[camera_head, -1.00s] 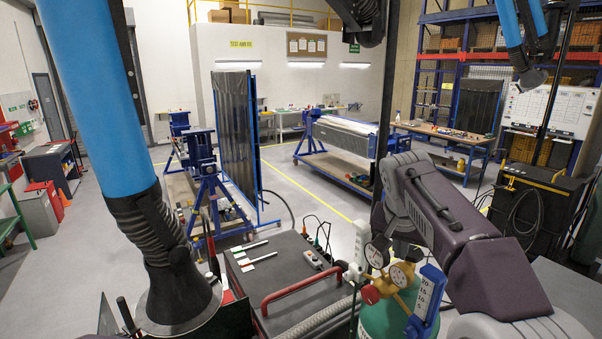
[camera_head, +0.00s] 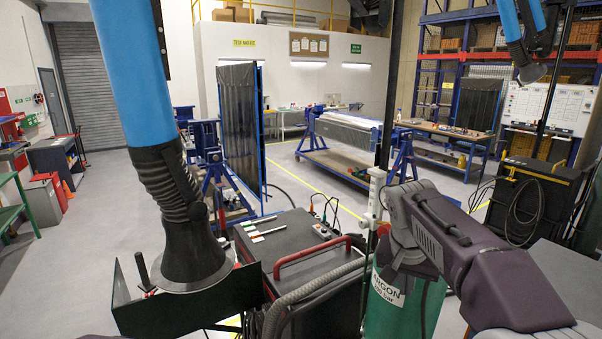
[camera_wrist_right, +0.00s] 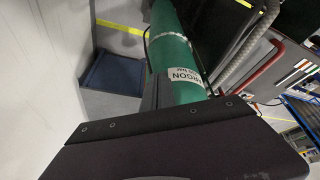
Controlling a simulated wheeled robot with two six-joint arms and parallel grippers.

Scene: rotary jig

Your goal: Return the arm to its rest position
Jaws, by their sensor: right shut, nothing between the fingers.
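My right arm (camera_head: 465,250), in purple-grey covers, comes in from the lower right in the head view. In the right wrist view my right gripper (camera_wrist_right: 164,84) is shut and empty. Its dark fingers point towards the green argon cylinder (camera_wrist_right: 176,50) and overlap it in the picture; I cannot tell the gap. The green cylinder also shows in the head view (camera_head: 402,305), below the arm's bend. My left gripper is not in view.
A blue fume-extraction arm (camera_head: 133,75) with a black hood hangs at left. A dark cart (camera_head: 300,240) with a red handle and grey hose stands beside the cylinder. Blue workstands stand behind. Open floor (camera_head: 95,235) lies at left. The wrist view shows a pale wall (camera_wrist_right: 40,80).

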